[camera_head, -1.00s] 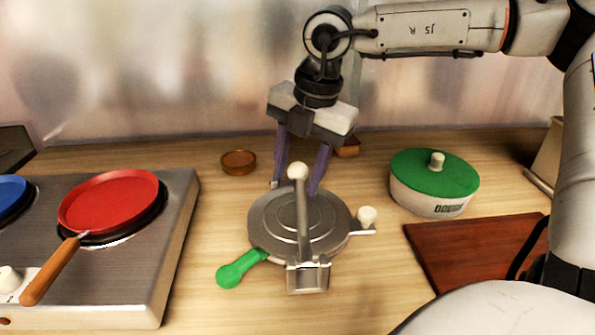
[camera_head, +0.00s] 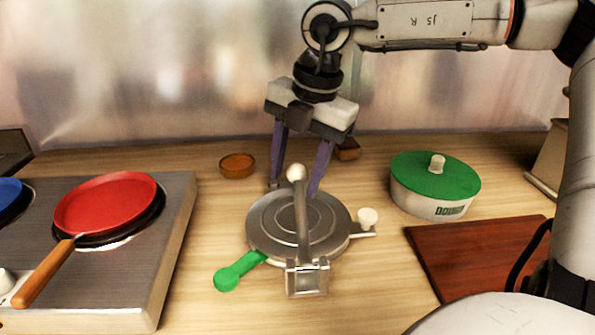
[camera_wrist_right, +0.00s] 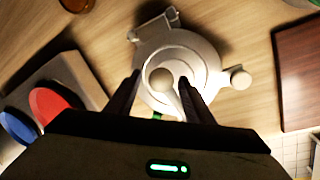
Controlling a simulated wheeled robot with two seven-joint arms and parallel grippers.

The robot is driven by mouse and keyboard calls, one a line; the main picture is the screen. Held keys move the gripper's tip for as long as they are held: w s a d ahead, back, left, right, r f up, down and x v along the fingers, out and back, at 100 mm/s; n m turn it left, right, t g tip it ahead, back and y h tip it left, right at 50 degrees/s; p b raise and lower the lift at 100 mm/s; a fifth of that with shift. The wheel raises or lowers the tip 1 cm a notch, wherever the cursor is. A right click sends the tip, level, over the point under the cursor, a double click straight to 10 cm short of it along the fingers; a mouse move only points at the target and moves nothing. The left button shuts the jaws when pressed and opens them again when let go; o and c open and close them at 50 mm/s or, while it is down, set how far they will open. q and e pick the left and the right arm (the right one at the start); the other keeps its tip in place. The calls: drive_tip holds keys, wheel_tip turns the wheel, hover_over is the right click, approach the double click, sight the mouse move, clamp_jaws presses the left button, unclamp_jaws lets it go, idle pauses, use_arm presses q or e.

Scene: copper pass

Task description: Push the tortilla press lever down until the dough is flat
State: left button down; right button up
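The tortilla press (camera_head: 265,222) is a round silver metal press on the wooden counter, with its top plate lying over the base. Its lever (camera_head: 302,230) runs from the bracket (camera_head: 307,278) at the near side to a pale round knob (camera_head: 296,173). A green handle (camera_head: 238,271) sticks out at the lower left and a white knob (camera_head: 368,217) at the right. My right gripper (camera_head: 295,190) is open, its two purple fingers on either side of the lever knob. The knob also shows between the fingers in the wrist view (camera_wrist_right: 160,80). Dough is not visible. My left gripper is out of view.
A stove with a red pan (camera_head: 108,203) and a blue pan (camera_head: 10,192) stands at left. A green-lidded dough container (camera_head: 436,185), a brown board (camera_head: 470,250) and a small orange bowl (camera_head: 237,165) surround the press. Bare counter lies between them.

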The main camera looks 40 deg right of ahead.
drive_tip(key=shift+d, duration=0.1)
drive_tip(key=shift+r, duration=0.3)
drive_tip(key=v, duration=0.9)
drive_tip(key=shift+r, duration=0.35)
drive_tip(key=shift+s+f, duration=0.1)
drive_tip(key=shift+s, duration=0.05)
